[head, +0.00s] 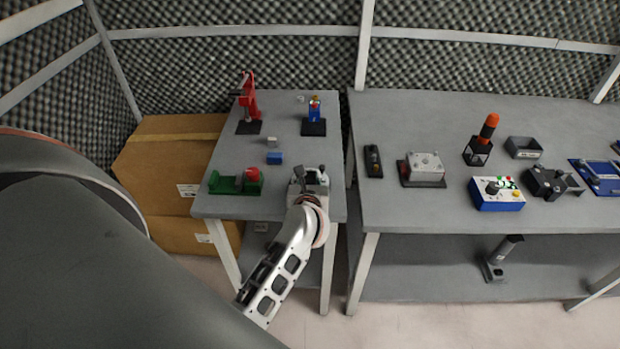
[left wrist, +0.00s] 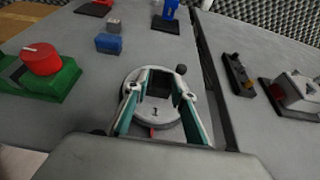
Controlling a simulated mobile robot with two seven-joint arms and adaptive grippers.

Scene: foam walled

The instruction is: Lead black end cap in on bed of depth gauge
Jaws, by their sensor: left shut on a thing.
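My left gripper (head: 309,182) is at the front right of the left table, over a small grey device. In the left wrist view the gripper (left wrist: 160,90) has its teal-edged fingers on both sides of a dark block, which looks like the black end cap (left wrist: 160,82). Below it shows a round grey face (left wrist: 158,111) with a "1" and a red mark, likely the depth gauge. A black knob (left wrist: 181,69) sits at its far right edge. I cannot tell whether the cap touches the gauge; the fingers hide part of both. My right gripper is out of view.
A green fixture with a red cylinder (head: 251,174) stands left of the gripper. A blue block (head: 274,158) and grey block (head: 272,141) lie behind. A red press (head: 248,100) and blue device (head: 314,112) stand farther back. A gap separates the right table (head: 390,215).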

